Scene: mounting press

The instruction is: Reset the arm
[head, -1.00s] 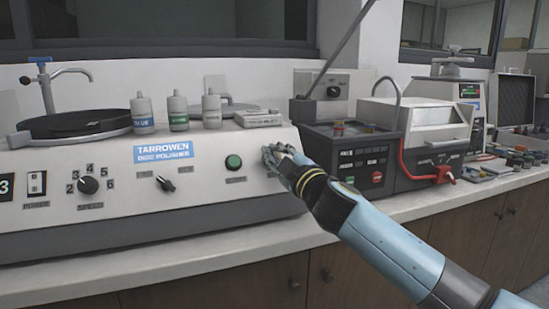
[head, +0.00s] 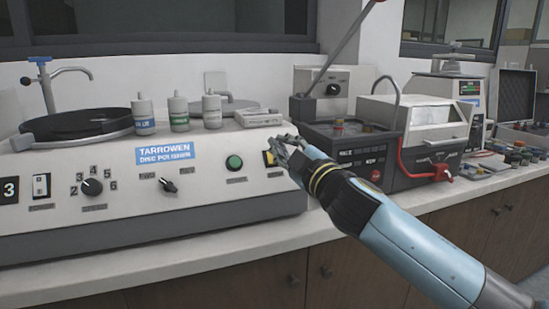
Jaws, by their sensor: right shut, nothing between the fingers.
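My right gripper (head: 277,146) is shut with nothing in it. It is in front of the right end of the disc polisher's (head: 110,215) panel, close to a small yellow and dark control (head: 269,158) that its fingers partly cover. I cannot tell whether it touches the panel. My right arm (head: 405,243) reaches in from the lower right. My left gripper is not in view.
Several bottles (head: 179,114) and a small box (head: 259,117) stand on the polisher. To its right is the dark mounting press (head: 345,150), then a machine with a red handle (head: 427,175). The counter's front strip (head: 190,263) is clear.

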